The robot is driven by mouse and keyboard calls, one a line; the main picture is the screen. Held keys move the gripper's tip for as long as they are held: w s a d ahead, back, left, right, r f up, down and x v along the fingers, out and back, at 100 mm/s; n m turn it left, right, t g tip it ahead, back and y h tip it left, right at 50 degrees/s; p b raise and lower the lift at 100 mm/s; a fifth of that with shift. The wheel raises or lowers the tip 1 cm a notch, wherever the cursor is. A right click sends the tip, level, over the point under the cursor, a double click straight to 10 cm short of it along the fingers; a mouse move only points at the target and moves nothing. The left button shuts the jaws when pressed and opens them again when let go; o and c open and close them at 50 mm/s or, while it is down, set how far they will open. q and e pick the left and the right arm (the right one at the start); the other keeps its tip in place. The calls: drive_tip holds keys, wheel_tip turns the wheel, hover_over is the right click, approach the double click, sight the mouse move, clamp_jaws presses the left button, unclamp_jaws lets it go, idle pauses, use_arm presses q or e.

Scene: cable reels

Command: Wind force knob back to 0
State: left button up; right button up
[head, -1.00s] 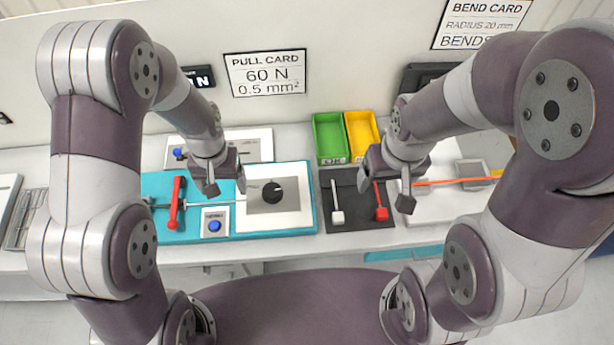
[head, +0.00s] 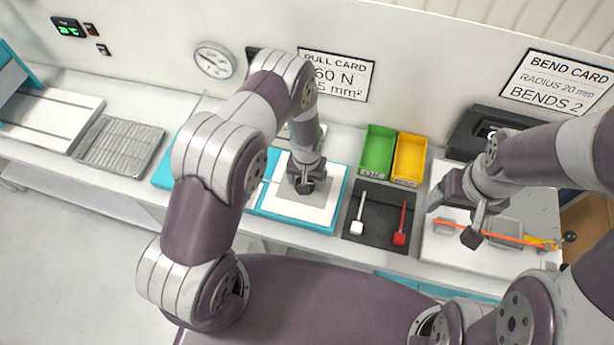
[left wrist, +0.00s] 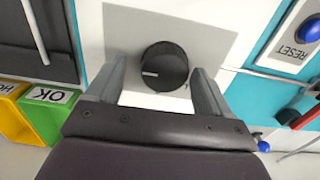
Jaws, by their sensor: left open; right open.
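The force knob (left wrist: 164,68) is a round black dial with a white pointer mark, on a grey plate (left wrist: 205,42) of the white panel. In the left wrist view it lies between the two fingertips of my left gripper (head: 304,185), with a visible gap on each side. The left gripper is open and right over the knob, which it mostly hides in the head view. My right gripper (head: 454,217) is open and empty above the bend station at the right.
A blue RESET button (left wrist: 308,28) is beside the panel. The green bin (head: 377,152), yellow bin (head: 409,160) and a dark mat (head: 379,222) with white and red handled tools stand right of the panel. An orange cable (head: 500,237) lies at the bend station.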

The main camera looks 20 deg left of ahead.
use_arm(q)
drive_tip(key=shift+s+a+f, duration=0.1)
drive_tip(key=shift+a+f, duration=0.15)
drive_tip(key=shift+a, duration=0.2)
drive_tip(key=shift+d, duration=0.2)
drive_tip(key=c, duration=1)
drive_tip(key=shift+c, duration=0.2)
use_arm(e)
drive_tip(key=shift+a, duration=0.35)
